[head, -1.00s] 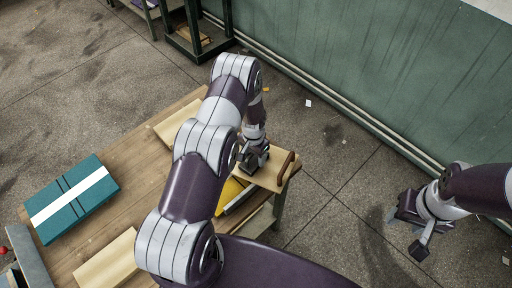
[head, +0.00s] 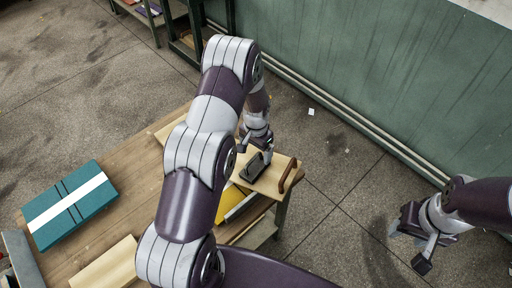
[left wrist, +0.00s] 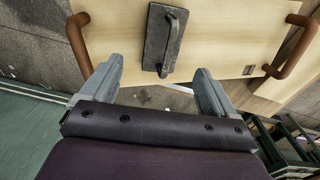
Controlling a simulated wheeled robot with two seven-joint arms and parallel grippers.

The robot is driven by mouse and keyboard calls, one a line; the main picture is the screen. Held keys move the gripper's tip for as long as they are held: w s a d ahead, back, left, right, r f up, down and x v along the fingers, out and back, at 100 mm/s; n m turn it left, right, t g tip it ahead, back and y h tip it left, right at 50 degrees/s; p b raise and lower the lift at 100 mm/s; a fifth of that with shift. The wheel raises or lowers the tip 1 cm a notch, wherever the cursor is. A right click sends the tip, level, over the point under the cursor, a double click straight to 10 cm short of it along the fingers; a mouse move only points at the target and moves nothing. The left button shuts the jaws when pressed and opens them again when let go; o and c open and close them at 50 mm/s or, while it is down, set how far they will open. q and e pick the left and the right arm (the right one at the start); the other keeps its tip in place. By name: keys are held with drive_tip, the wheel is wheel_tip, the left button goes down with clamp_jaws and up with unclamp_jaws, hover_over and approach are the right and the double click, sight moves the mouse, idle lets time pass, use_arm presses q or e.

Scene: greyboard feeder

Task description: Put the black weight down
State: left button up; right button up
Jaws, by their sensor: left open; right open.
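The black weight (head: 254,168) lies on a pale wooden board (head: 271,184) with a brown handle, at the table's right end. In the left wrist view the weight (left wrist: 155,48) is a dark flat block with a bar handle (left wrist: 176,40), between the board's two brown handles. My left gripper (head: 254,146) is just beyond the weight in the head view. Its two fingers (left wrist: 158,78) are spread in the left wrist view, with nothing between them and a visible gap to the weight. My right gripper (head: 407,246) is open and empty over the floor at the right.
A teal box with a white band (head: 70,204) lies on the wooden table (head: 130,190). Another pale board (head: 105,265) lies at the table's near edge. A yellow item (head: 232,203) is beside the weight's board. A green wall (head: 370,75) stands behind open floor.

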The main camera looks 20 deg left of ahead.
use_arm(q)
drive_tip(key=s+d+r+n, duration=0.1)
drive_tip(key=s+d+r, duration=0.15)
drive_tip(key=r, duration=0.35)
drive_tip(key=s+d+r, duration=0.1)
drive_tip(key=s+r, duration=0.3)
drive_tip(key=r, duration=0.2)
drive_tip(key=s+d+r+n+t, duration=0.1)
drive_tip(key=s+d+r, duration=0.15)
drive_tip(key=s, duration=0.45)
drive_tip(key=s+d+r+n, duration=0.1)
drive_tip(key=s+r, duration=0.3)
drive_tip(key=s, duration=0.2)
drive_tip(key=f+b, duration=0.1)
drive_tip(key=b, duration=0.1)
drive_tip(key=f+b, duration=0.1)
drive_tip(key=f, duration=0.1)
drive_tip(key=f+b, duration=0.2)
drive_tip(key=shift+w+a+f+b, duration=0.25)
drive_tip(key=shift+w+a+b, duration=0.1)
drive_tip(key=shift+w, duration=0.05)
use_arm(e)
wheel_tip(320, 180, down, 6)
drive_tip(key=shift+f, duration=0.1)
